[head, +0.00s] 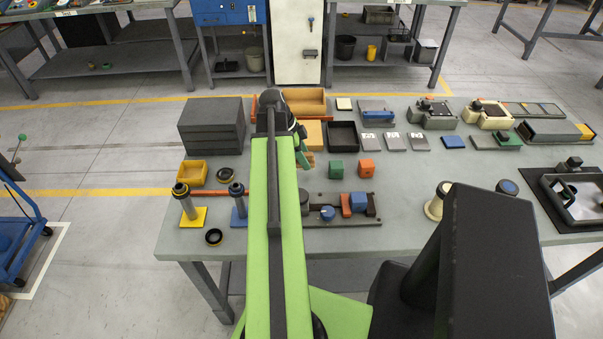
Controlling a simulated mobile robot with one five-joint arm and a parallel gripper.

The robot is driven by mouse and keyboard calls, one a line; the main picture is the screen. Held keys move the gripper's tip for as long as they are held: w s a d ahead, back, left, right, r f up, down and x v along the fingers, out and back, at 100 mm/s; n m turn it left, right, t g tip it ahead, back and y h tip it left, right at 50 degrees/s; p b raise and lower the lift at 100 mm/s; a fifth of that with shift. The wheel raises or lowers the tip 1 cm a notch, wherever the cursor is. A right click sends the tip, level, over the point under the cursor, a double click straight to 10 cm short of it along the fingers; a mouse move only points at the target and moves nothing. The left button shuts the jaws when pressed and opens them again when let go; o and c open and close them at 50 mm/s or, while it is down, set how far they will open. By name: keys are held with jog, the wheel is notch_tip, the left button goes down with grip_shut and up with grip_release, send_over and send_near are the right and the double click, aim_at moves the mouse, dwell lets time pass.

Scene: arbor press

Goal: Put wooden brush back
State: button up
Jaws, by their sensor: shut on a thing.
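My gripper (303,150) is at the far end of my green arm, low over the middle of the workbench. It is shut on a small brown piece (308,159), which looks like the wooden brush. Only a little of it shows; the arm and gripper hide the rest. I cannot tell whether it touches the bench. A wooden open tray (305,96) lies behind the gripper, and a second light wooden tray or block (314,134) lies just behind and right of it.
A dark stacked block (212,125) and yellow bin (192,172) are left. The grey bench (420,190) has bare room at centre right.

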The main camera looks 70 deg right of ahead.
aim_at(301, 174)
jog(key=shift+w+d+f, duration=0.15)
jog(key=shift+w+f, duration=0.25)
jog(key=shift+w, duration=0.3)
jog(key=shift+f+b, duration=2.15)
jog(key=shift+b, duration=0.1)
jog(key=o, duration=1.3)
jog(key=shift+r, duration=0.1)
jog(key=shift+r+p, duration=0.3)
jog(key=shift+p, duration=0.1)
jog(key=p+v, duration=1)
jog(key=v, duration=0.1)
jog(key=shift+w+r+p, duration=0.15)
jog(key=shift+r+p, duration=0.2)
jog(key=shift+p, duration=0.05)
